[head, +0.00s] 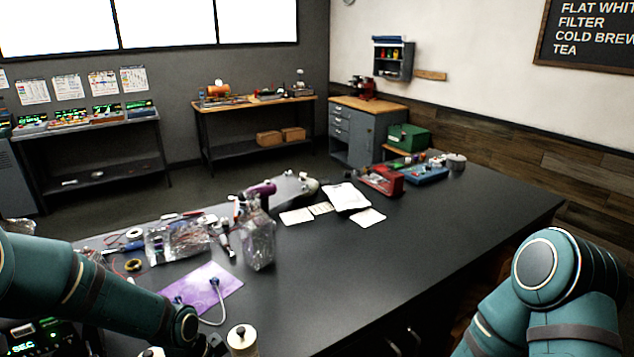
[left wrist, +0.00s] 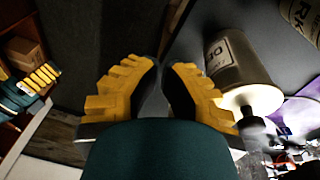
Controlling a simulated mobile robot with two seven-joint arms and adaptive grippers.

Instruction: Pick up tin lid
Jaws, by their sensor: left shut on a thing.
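A pale tin (head: 242,342) with a dark knob on its lid stands at the front edge of the bench in the head view. It also shows, with its label, in the left wrist view (left wrist: 232,60); its pale lid (left wrist: 252,97) and dark knob lie just right of my fingers. My left gripper (left wrist: 164,70) has its yellow-ridged fingers nearly together, beside this tin. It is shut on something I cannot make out. What looks like my right gripper (left wrist: 38,80) shows at the left of the left wrist view; its jaws are unclear.
A second labelled tin (left wrist: 303,18) is cut off at the corner. A purple mat (head: 208,285), a clear bag (head: 259,245) and loose tools crowd the bench's left part. Papers (head: 346,197) and a red tray (head: 380,181) lie farther back. The bench's right front is clear.

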